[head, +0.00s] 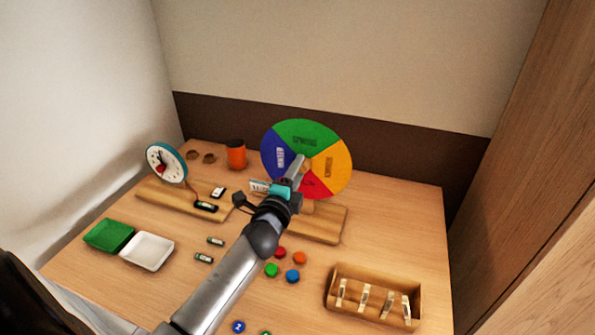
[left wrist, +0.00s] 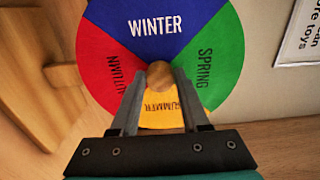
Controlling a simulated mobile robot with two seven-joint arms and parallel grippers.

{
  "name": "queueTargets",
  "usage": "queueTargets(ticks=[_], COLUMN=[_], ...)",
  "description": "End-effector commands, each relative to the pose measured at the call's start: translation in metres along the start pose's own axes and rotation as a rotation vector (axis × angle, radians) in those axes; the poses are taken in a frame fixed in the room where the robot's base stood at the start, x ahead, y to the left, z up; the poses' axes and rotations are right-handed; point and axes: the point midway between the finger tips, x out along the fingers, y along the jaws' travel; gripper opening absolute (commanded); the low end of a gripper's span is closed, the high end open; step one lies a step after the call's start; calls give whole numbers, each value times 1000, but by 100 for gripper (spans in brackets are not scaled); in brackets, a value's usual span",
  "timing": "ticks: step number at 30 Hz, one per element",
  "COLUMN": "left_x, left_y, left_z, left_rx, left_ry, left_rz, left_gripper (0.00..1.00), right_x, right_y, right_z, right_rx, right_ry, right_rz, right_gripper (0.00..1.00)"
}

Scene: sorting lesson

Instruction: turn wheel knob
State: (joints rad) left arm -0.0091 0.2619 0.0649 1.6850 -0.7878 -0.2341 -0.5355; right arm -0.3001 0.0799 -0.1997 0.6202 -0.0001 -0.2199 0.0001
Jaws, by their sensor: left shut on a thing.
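The season wheel (head: 332,160) stands upright at the back of the table, with green on top, yellow right, red at the bottom and blue left in the head view. In the left wrist view the wheel (left wrist: 158,22) shows WINTER, SPRING, SUMMER and AUTUMN sectors. Its round wooden knob (left wrist: 160,74) sits at the wheel's middle. My left gripper (head: 302,164) reaches it from the front. In the left wrist view the gripper's fingers (left wrist: 157,78) are shut on the knob, one on each side. My right gripper is not in view.
Left of the wheel are a clock (head: 166,162) on a wooden board and an orange cup (head: 236,154). Green (head: 109,235) and white (head: 147,250) trays lie front left. Coloured buttons (head: 292,275) and a wooden rack (head: 372,296) lie front right. A wall is close behind.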

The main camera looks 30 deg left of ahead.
Motion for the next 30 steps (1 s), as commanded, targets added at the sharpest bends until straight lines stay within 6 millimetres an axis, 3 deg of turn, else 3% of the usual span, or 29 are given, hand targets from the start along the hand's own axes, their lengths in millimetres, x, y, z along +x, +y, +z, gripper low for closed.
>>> queueTargets(ticks=[11, 12, 20, 30], left_x=[0, 0, 0, -4], left_y=[0, 0, 0, 0], left_z=[0, 0, 0, 0], left_rx=[-5, -5, -5, -5], left_ry=[0, 0, 0, 0], left_rz=[0, 0, 0, 1], left_gripper=[0, 47, 75, 75], right_x=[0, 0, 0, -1], right_y=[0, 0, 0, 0], right_z=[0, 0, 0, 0], right_rx=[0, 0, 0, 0], right_ry=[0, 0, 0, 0], right_rz=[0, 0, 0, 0], right_gripper=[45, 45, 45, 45])
